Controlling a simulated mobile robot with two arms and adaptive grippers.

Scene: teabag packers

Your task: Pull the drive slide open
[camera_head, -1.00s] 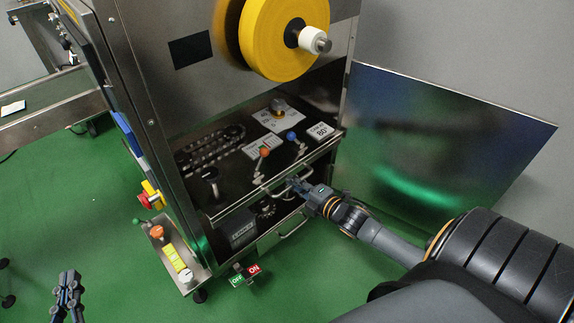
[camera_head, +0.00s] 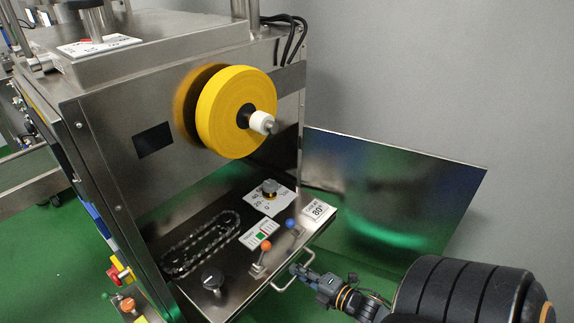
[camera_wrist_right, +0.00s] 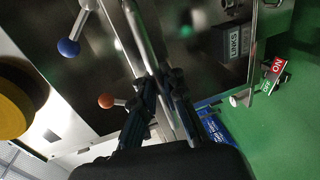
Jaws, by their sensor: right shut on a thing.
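The drive slide (camera_head: 240,278) is a dark metal drawer carrying a chain loop, a black knob and two levers, one with an orange ball and one with a blue ball. It stands out from the machine front, below the yellow roll. Its bar handle (camera_head: 286,286) is on the front edge. My right gripper (camera_head: 298,270) is shut on this handle. In the right wrist view the handle bar (camera_wrist_right: 147,45) passes between the dark fingers (camera_wrist_right: 163,92). The fingertips are partly hidden in the head view. My left gripper is not in view.
The steel machine (camera_head: 120,130) holds a yellow roll (camera_head: 235,112). A reflective panel (camera_head: 400,190) stands at the right. The wrist view shows a lower bay with a LINKS box (camera_wrist_right: 236,42) and a red and green ON/OFF sign (camera_wrist_right: 276,76). Green floor lies around.

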